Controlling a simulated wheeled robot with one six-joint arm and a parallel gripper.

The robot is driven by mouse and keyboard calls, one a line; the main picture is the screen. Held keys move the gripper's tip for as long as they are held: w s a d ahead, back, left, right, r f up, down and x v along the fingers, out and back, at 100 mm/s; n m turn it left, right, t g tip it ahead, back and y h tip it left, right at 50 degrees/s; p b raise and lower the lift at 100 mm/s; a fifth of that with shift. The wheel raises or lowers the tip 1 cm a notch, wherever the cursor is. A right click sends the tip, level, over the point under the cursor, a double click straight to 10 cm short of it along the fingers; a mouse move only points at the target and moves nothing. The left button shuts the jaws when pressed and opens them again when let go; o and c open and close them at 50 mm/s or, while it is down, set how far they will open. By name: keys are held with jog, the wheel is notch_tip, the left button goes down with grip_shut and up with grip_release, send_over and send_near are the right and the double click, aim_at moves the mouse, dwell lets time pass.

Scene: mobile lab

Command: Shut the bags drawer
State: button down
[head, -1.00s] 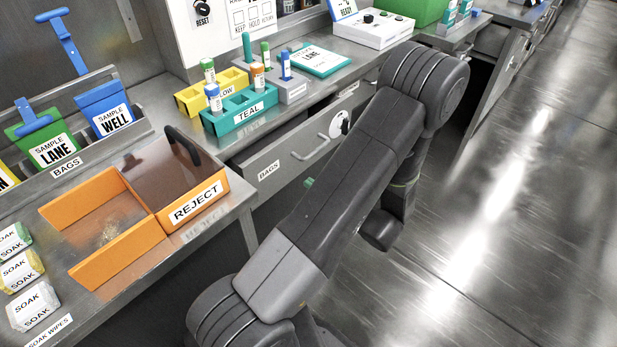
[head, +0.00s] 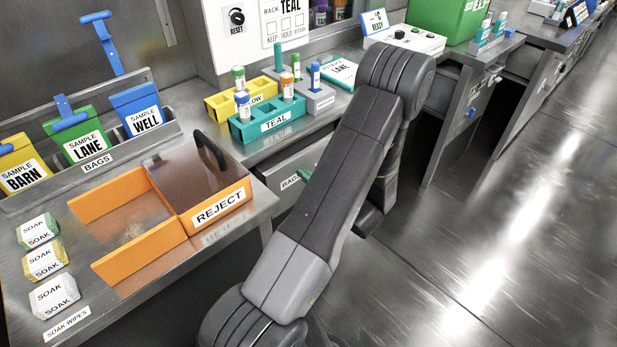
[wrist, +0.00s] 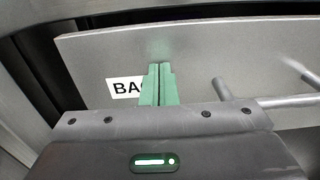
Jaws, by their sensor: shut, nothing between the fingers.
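The bags drawer (wrist: 205,65) shows in the wrist view as a flat grey front. Its white label (wrist: 124,87) reads "BA", with the rest hidden behind my fingers. Its bar handle (wrist: 265,101) is to the right of the fingers. My gripper (wrist: 160,70) has its green fingers shut and empty, pointing at the front beside the label; whether they touch it I cannot tell. In the head view the drawer front (head: 306,160) is under the bench, largely hidden by my arm. A dark gap shows behind the front's left end in the wrist view.
On the bench above stand an orange reject bin (head: 215,209), a teal rack (head: 268,124) with tubes, a yellow rack (head: 228,101) and a bags holder (head: 98,163). Another open-looking bench front (head: 462,115) is further right. The floor (head: 500,240) to the right is clear.

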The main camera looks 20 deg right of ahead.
jog(key=shift+w, duration=0.1)
jog(key=b+x, duration=0.1)
jog(key=x, duration=0.8)
jog(key=shift+w+r, duration=0.15)
jog(key=shift+w, duration=0.1)
jog(key=shift+a, duration=0.1)
jog(key=shift+b, duration=0.3)
